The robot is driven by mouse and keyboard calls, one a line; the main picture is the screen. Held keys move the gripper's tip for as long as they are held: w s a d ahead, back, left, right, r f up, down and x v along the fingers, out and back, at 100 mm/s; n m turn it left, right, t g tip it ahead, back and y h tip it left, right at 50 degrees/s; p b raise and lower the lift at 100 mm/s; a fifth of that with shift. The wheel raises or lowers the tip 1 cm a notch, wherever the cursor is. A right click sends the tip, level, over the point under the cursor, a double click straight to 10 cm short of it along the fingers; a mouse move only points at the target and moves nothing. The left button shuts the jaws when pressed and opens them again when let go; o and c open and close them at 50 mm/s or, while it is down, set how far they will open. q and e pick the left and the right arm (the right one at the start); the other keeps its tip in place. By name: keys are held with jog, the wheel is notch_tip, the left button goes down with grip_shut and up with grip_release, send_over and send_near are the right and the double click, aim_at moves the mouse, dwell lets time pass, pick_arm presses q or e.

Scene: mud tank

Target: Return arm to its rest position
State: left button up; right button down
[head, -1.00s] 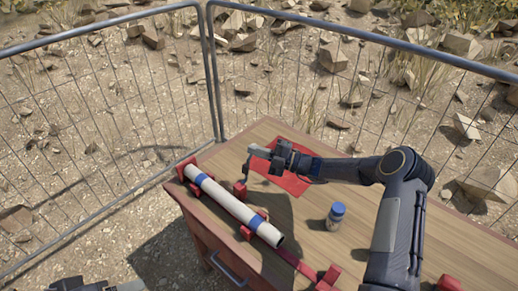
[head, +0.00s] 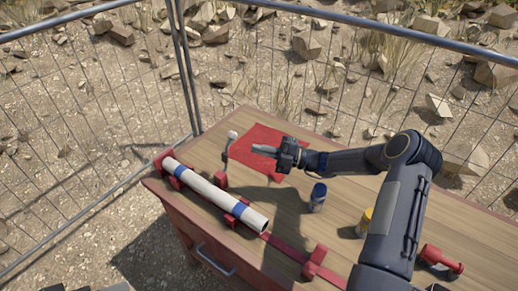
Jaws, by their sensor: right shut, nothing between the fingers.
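My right gripper (head: 262,150) is over the red mat (head: 250,166) on the wooden table. Its fingers are shut, point left, and hold nothing. A slim stick with a pale round top (head: 232,135) stands left of the fingertips, apart from them, by a small red holder (head: 220,181). My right arm reaches in from the lower right. Only a sliver of what seems to be my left gripper (head: 118,287) shows at the bottom left edge; its fingers cannot be made out.
A pale tube with blue bands (head: 213,193) lies in red cradles along the table's left edge. A blue-lidded jar (head: 318,195), a yellow-lidded jar (head: 365,220) and a red clamp (head: 316,262) stand near my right arm. Wire fence (head: 100,130) surrounds the table.

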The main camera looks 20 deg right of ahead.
jog(key=s+a+r+n+g+h, duration=0.3)
jog(key=s+r+n, duration=0.2)
jog(key=s+n, duration=0.5)
jog(key=s+a+r+n+g+h, duration=0.25)
jog(key=s+r+n+g, duration=0.35)
jog(key=n, duration=0.6)
jog(key=s+d+f+n+t+h, duration=0.1)
jog(key=s+d+n+t+h, duration=0.1)
jog(key=s+n, duration=0.7)
jog(key=s+d+f+n+t+h, duration=0.1)
jog(key=s+d+n+t+h, duration=0.2)
jog(key=s+n+h, duration=0.3)
jog(key=s+n+t, duration=0.1)
jog(key=s+n, duration=0.3)
jog(key=n, duration=0.2)
jog(key=shift+s+d, duration=0.2)
jog(key=shift+s, duration=0.1)
